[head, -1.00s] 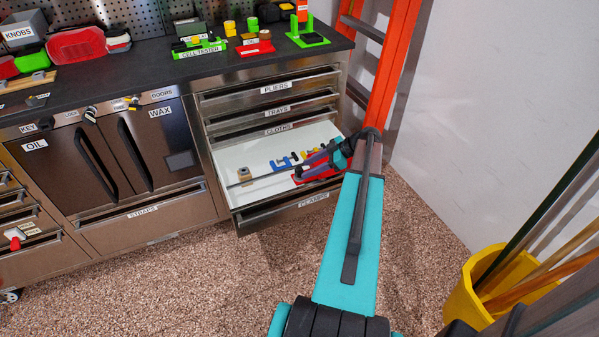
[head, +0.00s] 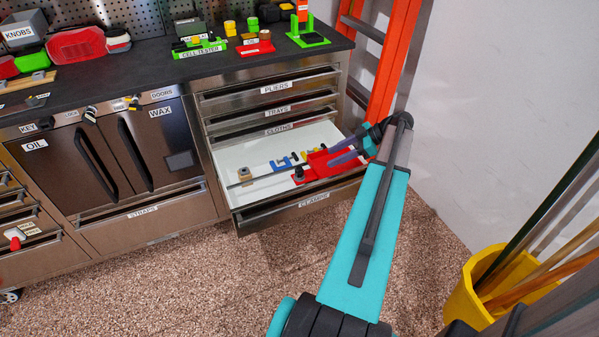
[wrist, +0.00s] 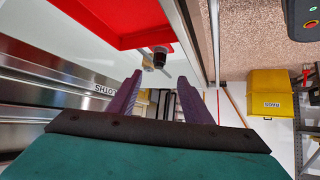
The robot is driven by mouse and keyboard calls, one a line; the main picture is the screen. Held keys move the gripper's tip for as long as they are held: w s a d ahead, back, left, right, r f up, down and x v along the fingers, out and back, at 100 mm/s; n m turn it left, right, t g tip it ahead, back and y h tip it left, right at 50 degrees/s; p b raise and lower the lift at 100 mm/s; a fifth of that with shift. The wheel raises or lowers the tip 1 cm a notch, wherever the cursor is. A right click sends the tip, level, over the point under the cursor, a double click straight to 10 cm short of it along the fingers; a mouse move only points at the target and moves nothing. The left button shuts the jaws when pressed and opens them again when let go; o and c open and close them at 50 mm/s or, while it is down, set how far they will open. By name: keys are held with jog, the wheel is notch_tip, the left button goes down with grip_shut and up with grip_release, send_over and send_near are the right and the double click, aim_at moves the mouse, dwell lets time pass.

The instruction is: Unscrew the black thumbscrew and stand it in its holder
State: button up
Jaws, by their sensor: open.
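In the wrist view a small black knob (wrist: 160,57), seemingly the thumbscrew, shows beyond my fingertips, close to the edge of a red tray-like piece (wrist: 105,22). In the head view this red piece (head: 322,163) lies at the right of the open drawer (head: 240,159); a dark spot by its left end is too small to tell. My gripper (head: 331,151) is open and empty, above the red piece. It also shows in the wrist view (wrist: 165,84), with a gap between the purple fingers. I cannot tell which piece is the thumbscrew's holder.
A wooden block (head: 244,174) and blue clamp-like pieces (head: 284,163) lie in the drawer. Closed drawers stand above it. An orange ladder (head: 387,85) and a white wall are at the right. A yellow bin (head: 470,290) stands at the front right.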

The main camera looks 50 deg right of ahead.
jog(key=shift+a, duration=0.15)
jog(key=shift+s+a+f+g+h+p, duration=0.1)
jog(key=shift+s+a+g+h+p, duration=0.25)
jog(key=shift+a+g, duration=0.15)
jog(key=s+a+r+n+g+h+p, duration=0.1)
jog(key=s+a+n+g+h+p, duration=0.1)
jog(key=s+g+h, duration=0.3)
jog(key=s+g+p, duration=0.1)
jog(key=s+g, duration=0.1)
jog(key=s, duration=0.1)
jog(key=shift+s+r+n+h+p, duration=0.15)
jog(key=shift+r+n+h+p, duration=0.15)
jog(key=shift+n+h+p, duration=0.1)
jog(key=shift+a, duration=0.1)
jog(key=shift+c, duration=0.4)
